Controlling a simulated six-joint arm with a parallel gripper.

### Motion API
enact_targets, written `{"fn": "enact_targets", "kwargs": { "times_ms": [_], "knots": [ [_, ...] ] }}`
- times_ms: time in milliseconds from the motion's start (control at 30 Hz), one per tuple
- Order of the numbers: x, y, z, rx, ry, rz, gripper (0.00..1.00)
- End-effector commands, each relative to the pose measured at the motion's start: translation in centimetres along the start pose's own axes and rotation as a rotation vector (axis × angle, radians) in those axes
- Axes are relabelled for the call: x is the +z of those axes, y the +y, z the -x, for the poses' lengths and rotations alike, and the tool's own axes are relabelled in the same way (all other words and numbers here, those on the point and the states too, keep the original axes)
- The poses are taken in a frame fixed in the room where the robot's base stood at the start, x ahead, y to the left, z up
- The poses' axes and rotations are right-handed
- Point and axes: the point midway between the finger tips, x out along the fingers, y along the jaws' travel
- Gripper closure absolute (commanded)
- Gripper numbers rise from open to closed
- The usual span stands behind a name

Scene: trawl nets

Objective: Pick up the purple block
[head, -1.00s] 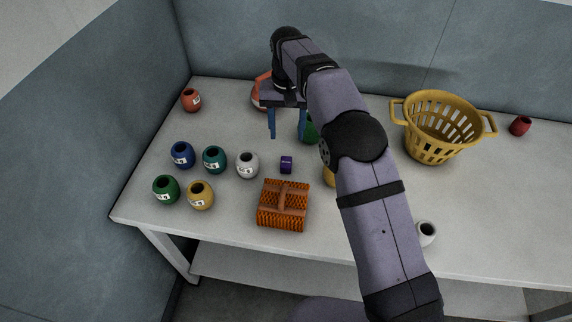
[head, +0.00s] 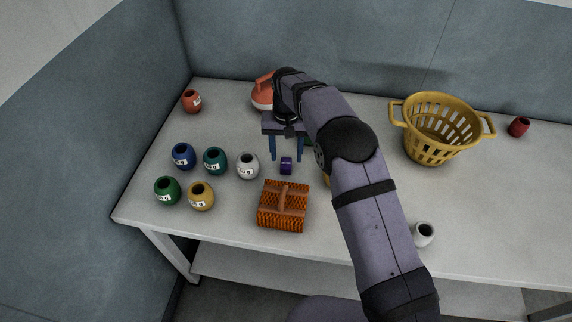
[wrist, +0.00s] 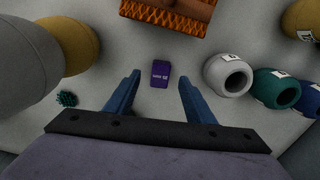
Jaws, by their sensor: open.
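The purple block (head: 286,166) lies on the table between the white jar and my arm, just behind the orange-brown basket. In the wrist view the purple block (wrist: 160,74) shows small white marks and lies ahead of my gripper, roughly midway between the fingers. My gripper (head: 286,157) is above the table close to the block. Its two blue fingers are apart and empty, as the wrist view also shows (wrist: 158,82). I cannot tell the exact height of the fingertips above the table.
The orange-brown basket (head: 282,207) stands close in front of the block. A white jar (head: 247,166) is to its left, with teal (head: 215,161) and blue (head: 182,156) jars beyond. A yellow basket (head: 408,143) stands right. A red-orange kettle-like object (head: 262,94) is behind my gripper.

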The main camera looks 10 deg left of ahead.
Motion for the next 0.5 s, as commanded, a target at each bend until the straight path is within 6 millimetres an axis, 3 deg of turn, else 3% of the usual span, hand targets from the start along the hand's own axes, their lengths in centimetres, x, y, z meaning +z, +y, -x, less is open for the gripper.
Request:
{"fn": "enact_targets", "kwargs": {
  "times_ms": [300, 500],
  "knots": [
    [0.3, -0.2, -3.6, 0.001, -0.002, 0.000, 0.51],
    [0.2, -0.2, -4.1, 0.000, 0.000, 0.000, 0.51]
  ]
}}
